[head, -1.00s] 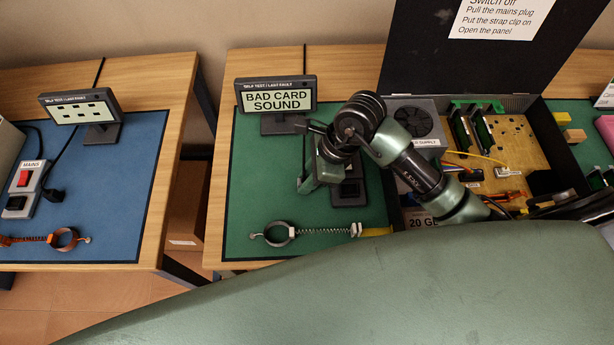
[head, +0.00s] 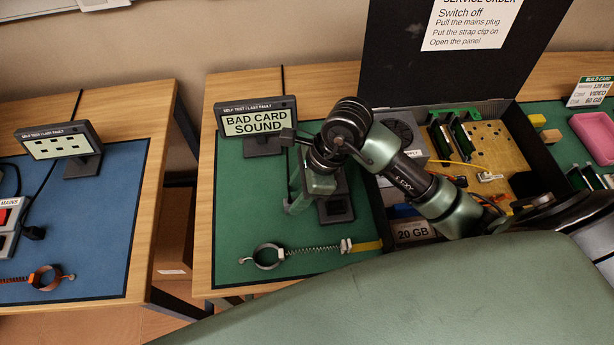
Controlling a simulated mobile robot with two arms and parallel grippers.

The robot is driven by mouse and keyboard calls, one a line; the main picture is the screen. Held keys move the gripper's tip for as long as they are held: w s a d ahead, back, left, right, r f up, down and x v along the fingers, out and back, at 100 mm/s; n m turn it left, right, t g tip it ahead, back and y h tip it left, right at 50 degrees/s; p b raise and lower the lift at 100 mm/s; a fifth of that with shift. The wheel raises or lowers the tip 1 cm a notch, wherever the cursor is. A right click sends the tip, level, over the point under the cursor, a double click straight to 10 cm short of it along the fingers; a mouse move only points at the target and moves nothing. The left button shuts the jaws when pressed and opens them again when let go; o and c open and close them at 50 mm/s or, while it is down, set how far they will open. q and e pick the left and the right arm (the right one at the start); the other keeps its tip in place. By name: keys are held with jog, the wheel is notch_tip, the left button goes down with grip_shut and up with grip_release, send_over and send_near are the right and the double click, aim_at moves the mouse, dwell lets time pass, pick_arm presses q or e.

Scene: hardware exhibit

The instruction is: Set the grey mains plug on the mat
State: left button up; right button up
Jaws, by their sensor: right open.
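The green mat (head: 228,220) lies on the middle table. My right gripper (head: 304,200) points down over it, open, beside a dark mains block (head: 338,207) that it partly covers. I cannot make out the grey mains plug; it may be hidden behind the gripper and wrist. I cannot tell whether anything lies between the fingers. My left gripper is not in view.
A display reading BAD CARD SOUND (head: 256,122) stands behind the gripper. A strap clip (head: 268,256) with a coiled cord lies in front. An open computer case (head: 490,150) stands to the right. The mat's left part is clear. A blue mat (head: 100,225) covers the left table.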

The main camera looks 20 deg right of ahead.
jog(key=w+b+v, duration=0.1)
jog(key=v, duration=0.8)
jog(key=shift+s+d+r, duration=0.2)
jog(key=shift+s+r, duration=0.05)
jog(key=shift+s, duration=0.25)
jog(key=shift+a, duration=0.1)
